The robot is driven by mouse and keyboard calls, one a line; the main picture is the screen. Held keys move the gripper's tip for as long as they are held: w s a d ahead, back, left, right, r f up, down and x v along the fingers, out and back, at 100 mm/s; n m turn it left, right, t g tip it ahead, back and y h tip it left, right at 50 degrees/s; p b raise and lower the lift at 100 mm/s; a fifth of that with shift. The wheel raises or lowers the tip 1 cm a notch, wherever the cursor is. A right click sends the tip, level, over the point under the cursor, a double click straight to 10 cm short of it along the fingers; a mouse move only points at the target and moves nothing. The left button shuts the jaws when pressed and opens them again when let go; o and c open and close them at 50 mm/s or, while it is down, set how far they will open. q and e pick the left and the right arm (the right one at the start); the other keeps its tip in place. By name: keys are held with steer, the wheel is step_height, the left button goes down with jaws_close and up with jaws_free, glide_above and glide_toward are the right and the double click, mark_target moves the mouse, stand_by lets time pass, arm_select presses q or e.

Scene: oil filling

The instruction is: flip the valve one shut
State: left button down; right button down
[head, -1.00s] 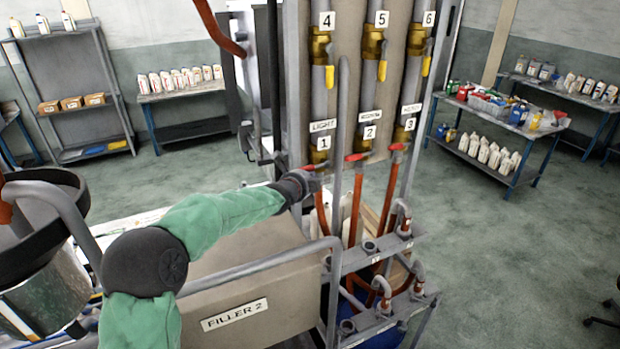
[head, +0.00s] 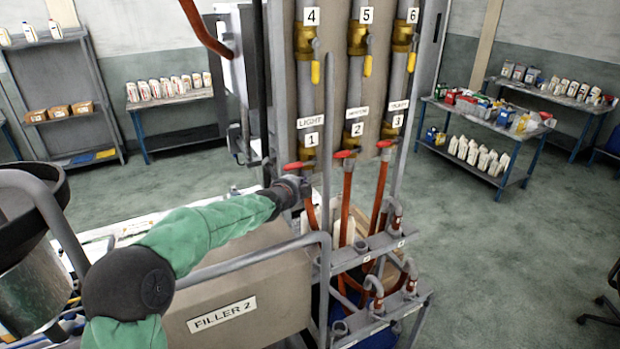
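Valve one is the brass valve (head: 308,154) under the plate marked 1 (head: 311,138) on the rack. Its red handle (head: 293,165) lies roughly level and points left. The red handles of valve two (head: 345,154) and valve three (head: 384,144) also lie roughly level. My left gripper (head: 303,185) is just below valve one's handle, close to the top of its red hose. It is dark and small, and I cannot tell whether its fingers are open or touch the handle. My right gripper is not in view.
Valves 4, 5 and 6 above have yellow handles hanging down, such as valve 4's handle (head: 315,72). Red hoses (head: 346,200) hang under the valves.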

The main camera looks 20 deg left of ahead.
arm_select(q)
steer(key=s+d+r+p, duration=0.3)
steer(key=d+r+p, duration=0.1)
steer(key=r+p, duration=0.1)
steer(key=shift+s+r+p, duration=0.15)
steer(key=shift+r+p, duration=0.25)
steer(key=shift+p, duration=0.1)
steer(key=shift+d+f, duration=0.1)
stand_by(0.3)
